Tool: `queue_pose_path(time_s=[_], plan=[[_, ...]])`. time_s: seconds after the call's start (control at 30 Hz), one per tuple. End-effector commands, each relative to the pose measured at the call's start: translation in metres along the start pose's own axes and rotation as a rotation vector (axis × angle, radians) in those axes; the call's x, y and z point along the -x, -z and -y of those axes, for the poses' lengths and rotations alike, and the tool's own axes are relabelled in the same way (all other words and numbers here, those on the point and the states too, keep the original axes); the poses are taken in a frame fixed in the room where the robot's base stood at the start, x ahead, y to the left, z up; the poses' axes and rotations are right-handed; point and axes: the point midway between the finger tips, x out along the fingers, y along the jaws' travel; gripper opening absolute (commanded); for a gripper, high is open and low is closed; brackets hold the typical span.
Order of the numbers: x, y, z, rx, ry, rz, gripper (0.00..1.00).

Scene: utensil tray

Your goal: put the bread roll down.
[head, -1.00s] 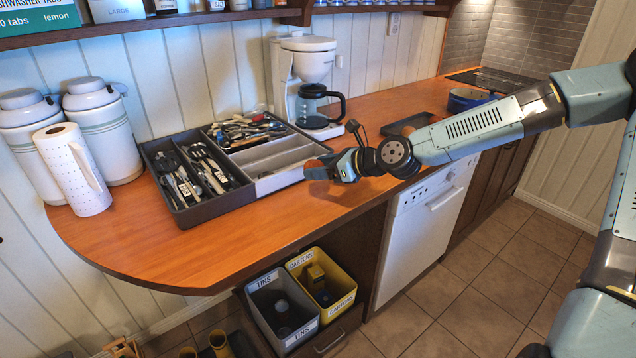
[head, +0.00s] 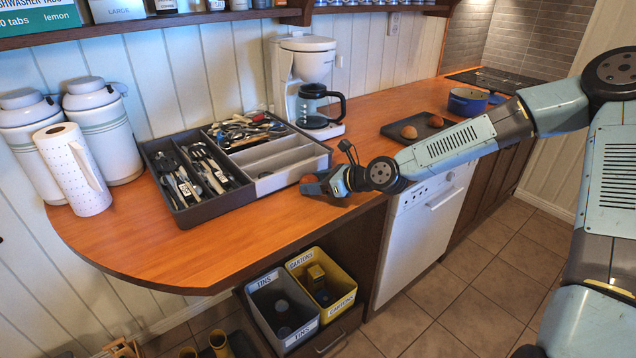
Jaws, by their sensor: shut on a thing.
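The bread roll (head: 309,180) is a small brown shape, mostly hidden by my fingers. My gripper (head: 317,188) is shut on it, low over the wooden counter (head: 250,235), just in front of the utensil tray's right front corner. The roll is outside the tray. Whether it touches the counter I cannot tell. The dark utensil tray (head: 205,213) holds cutlery at the left and back, with empty light compartments at the right.
A dark board (head: 393,131) with two rolls (head: 409,132) lies further right, near a blue pot (head: 467,101). A coffee maker (head: 300,75) stands behind the tray. The counter's front left is clear. Sorting bins (head: 285,310) stand below.

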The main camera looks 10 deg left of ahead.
Motion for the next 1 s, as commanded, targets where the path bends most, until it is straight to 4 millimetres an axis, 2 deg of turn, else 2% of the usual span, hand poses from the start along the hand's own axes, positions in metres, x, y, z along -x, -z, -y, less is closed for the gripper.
queue_pose_path(time_s=[0.03, 0.07, 0.3, 0.67, 1.0], plan=[[-0.001, 0.002, 0.000, -0.001, 0.000, 0.000, 0.33], [-0.001, 0.002, 0.000, -0.001, 0.000, 0.000, 0.62], [0.000, 0.002, 0.000, 0.000, 0.000, 0.000, 0.85], [0.002, -0.001, 0.001, -0.001, 0.002, 0.000, 0.87], [0.037, 0.000, 0.002, -0.003, 0.003, 0.000, 0.87]])
